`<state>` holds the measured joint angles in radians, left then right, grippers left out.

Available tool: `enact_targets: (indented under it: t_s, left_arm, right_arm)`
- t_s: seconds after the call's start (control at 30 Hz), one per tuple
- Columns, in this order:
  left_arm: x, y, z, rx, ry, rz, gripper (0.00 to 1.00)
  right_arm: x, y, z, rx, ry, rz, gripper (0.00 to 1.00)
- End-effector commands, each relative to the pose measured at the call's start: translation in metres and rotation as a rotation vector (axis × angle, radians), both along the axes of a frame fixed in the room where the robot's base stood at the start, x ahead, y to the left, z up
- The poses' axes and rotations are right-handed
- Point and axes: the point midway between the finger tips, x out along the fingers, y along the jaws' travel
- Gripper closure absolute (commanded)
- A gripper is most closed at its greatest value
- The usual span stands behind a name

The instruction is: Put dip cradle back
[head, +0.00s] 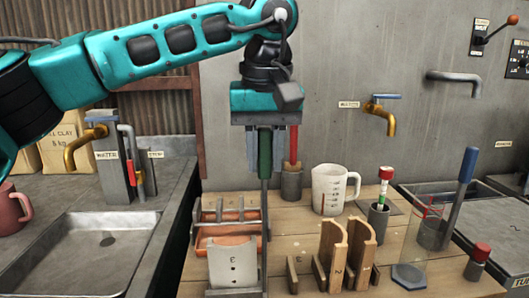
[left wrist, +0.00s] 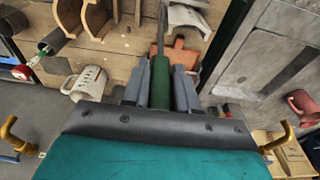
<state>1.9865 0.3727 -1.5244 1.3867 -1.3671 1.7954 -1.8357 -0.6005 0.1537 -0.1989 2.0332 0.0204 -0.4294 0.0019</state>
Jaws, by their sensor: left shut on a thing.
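My left gripper (head: 265,165) is shut on the green handle of what looks like the dip cradle (head: 265,154). Its thin metal rod points down past the right side of a white curved piece marked 3 (head: 232,262); its lower end is not clear. In the left wrist view the green handle (left wrist: 160,84) lies between the two grey fingers (left wrist: 160,88). A terracotta tray (head: 228,240) with an upright rack stands behind the white piece. My right gripper is not in view.
Wooden curved pieces (head: 332,255) stand right of the rod. Behind are a red-handled tool in a grey holder (head: 291,186), a white measuring jug (head: 331,190) and a brass tap (head: 385,118). A blue-handled tool (head: 461,190) stands at right. A sink (head: 105,245) is at left.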

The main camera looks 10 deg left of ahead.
Motion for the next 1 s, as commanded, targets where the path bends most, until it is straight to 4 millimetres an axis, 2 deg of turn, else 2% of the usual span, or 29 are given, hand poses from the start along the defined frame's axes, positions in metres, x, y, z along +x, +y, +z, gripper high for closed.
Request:
enact_targets:
  t_s: [0.03, 0.27, 0.57, 0.67, 0.77, 1.0]
  left_arm:
    - [0.0, 0.0, -0.001, 0.0, 0.0, 0.0, 0.69]
    - [0.0, 0.0, -0.001, 0.0, 0.001, 0.0, 0.47]
    - [0.0, 0.0, 0.003, 0.0, 0.0, 0.0, 0.47]
    - [-0.001, -0.001, 0.014, -0.001, -0.001, 0.0, 0.47]
    - [-0.004, -0.002, 0.033, -0.002, -0.003, 0.001, 0.47]
    - [-0.011, -0.004, 0.086, -0.002, -0.002, 0.001, 0.47]
  right_arm:
    - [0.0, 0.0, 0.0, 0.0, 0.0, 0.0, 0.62]
    - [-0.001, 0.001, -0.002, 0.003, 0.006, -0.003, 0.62]
    - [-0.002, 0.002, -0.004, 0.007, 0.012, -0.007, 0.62]
    - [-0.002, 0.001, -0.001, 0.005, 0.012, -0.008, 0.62]
    - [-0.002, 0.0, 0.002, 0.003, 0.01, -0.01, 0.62]
    - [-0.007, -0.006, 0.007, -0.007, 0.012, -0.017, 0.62]
